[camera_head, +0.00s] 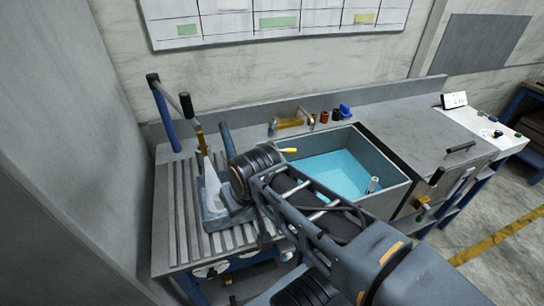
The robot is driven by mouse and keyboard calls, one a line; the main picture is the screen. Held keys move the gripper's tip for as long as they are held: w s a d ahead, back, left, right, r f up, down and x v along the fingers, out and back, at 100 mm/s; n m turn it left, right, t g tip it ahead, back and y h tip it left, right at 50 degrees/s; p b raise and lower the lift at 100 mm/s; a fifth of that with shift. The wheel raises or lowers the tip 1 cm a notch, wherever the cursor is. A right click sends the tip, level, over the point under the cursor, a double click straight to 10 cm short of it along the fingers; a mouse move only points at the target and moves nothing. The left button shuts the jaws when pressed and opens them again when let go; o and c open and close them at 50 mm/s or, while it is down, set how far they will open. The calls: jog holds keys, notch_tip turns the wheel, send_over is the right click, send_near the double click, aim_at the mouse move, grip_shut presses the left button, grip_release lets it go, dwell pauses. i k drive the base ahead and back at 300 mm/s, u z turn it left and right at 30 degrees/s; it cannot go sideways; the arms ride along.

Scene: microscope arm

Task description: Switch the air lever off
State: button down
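I cannot tell for sure which part is the air lever. A yellow-tipped handle (289,150) shows just beyond my wrist, at the sink's left rim. A brass-coloured fitting (290,123) sits on the back ledge behind the sink. My arm reaches in from the lower right, and its dark wrist is over the bench just left of the sink.
A sink (335,165) with blue liquid lies right of my arm. A blue post (164,118) rises at the back left of the slatted bench (170,220). Small coloured parts (337,113) stand on the back ledge. The grey worktop (425,125) at right is mostly clear.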

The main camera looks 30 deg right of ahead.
aim_at(288, 151)
jog(key=u, duration=1.25)
jog(key=k, duration=1.15)
jog(key=z, duration=1.4)
jog(key=i, duration=1)
jog(key=u, duration=0.05)
